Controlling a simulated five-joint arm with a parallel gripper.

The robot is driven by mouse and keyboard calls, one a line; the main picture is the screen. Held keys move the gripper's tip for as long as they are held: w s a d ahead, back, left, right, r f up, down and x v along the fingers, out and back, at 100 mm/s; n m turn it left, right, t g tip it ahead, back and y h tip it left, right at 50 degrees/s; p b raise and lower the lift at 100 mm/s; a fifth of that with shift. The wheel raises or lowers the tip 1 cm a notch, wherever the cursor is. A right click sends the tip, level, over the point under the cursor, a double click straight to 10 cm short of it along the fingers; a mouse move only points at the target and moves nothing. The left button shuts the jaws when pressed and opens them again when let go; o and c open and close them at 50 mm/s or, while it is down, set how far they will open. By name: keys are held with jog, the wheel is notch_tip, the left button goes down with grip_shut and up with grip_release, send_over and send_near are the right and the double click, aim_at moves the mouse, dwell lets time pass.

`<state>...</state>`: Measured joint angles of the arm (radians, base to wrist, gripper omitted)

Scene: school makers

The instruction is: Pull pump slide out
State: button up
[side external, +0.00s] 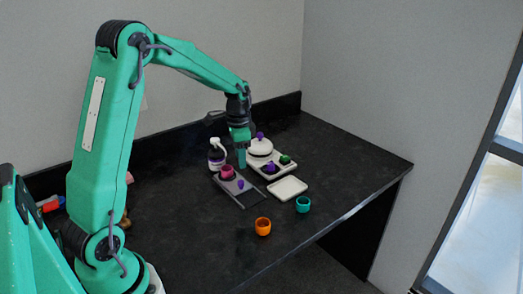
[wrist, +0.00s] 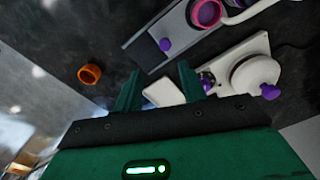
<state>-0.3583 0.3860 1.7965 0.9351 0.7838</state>
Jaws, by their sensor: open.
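A grey slide rail (side external: 250,196) lies on the dark table, with a purple knob (side external: 240,184) on it and a pink ring or cup (side external: 226,172) at its far end. In the wrist view the rail (wrist: 142,46), purple knob (wrist: 165,44) and pink ring (wrist: 207,13) show at the top, beyond my fingertips. A white pump bottle (side external: 216,156) stands behind the rail. My gripper (side external: 241,160) points down just above the rail's far end area.
A white base with a round lidded pot (side external: 260,147) stands right of the rail, with purple (side external: 270,167) and green (side external: 285,159) knobs. A white plate (side external: 288,188), teal cup (side external: 303,204) and orange cup (side external: 263,226) lie nearer the front edge. Table left of the orange cup is clear.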

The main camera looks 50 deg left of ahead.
aim_at(241, 181)
jog(key=shift+w+a+f, duration=0.25)
jog(key=shift+a+f, duration=0.3)
jog(key=shift+f, duration=0.3)
jog(key=shift+f, duration=0.15)
jog(key=shift+f, duration=3.75)
grip_shut()
